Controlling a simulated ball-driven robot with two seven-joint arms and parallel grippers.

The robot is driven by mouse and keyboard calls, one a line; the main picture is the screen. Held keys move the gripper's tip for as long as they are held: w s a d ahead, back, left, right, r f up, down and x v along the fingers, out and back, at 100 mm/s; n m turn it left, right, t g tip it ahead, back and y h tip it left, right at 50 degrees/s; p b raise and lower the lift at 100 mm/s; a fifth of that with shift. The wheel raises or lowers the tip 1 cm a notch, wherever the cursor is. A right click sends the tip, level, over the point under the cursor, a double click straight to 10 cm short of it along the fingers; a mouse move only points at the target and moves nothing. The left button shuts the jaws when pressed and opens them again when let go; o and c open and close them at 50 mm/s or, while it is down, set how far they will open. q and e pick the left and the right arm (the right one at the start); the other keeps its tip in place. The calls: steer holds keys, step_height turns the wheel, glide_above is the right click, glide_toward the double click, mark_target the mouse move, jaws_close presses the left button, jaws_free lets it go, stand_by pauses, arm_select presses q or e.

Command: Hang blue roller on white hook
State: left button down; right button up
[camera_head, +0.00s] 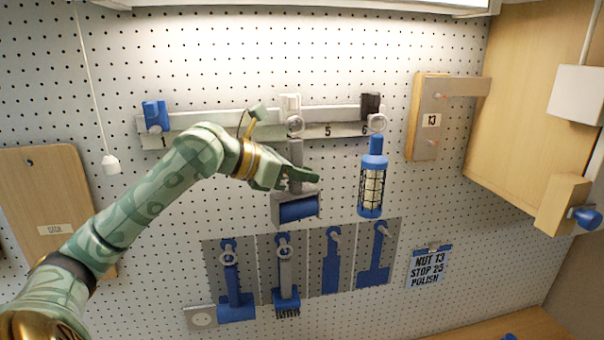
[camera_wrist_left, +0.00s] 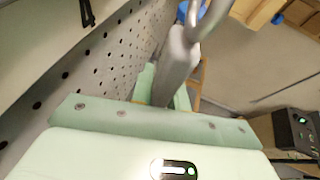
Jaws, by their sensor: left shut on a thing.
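The blue roller (camera_head: 297,209) hangs below a grey handle that ends in a ring at the top. My left gripper (camera_head: 300,177) is shut on this handle, just above the roller head, and holds it roughly upright. The white hook (camera_head: 290,102) is on the wall rail, and the ring is at or just below it. I cannot tell whether the ring is around the hook or only in front of it. In the left wrist view, the grey handle (camera_wrist_left: 178,62) stands between my fingers (camera_wrist_left: 163,95), its ring partly cut off at the top. My right gripper is not in view.
The rail (camera_head: 232,122) also has a blue hook (camera_head: 155,116) at left and a black hook (camera_head: 370,104) with a blue caged lamp (camera_head: 371,180) hanging close to the right. A wooden cabinet (camera_head: 520,90) is at right.

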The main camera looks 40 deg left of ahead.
arm_select(q)
steer(key=c, duration=1.3)
jaws_free()
steer(key=shift+s+a+b, duration=0.15)
steer(key=shift+s+b, duration=0.05)
steer(key=shift+b, duration=0.1)
steer(key=s+a+b, duration=0.2)
steer(key=s, duration=0.3)
steer(key=s+a+r+b, duration=0.1)
steer(key=s+a+b, duration=0.1)
steer(key=s, duration=0.3)
steer(key=s+a+r+b, duration=0.1)
steer(key=s+a+b, duration=0.1)
steer(key=s, duration=0.3)
steer(key=shift+a+b, duration=0.2)
steer(key=shift+b, duration=0.5)
steer(key=shift+w+f, duration=0.1)
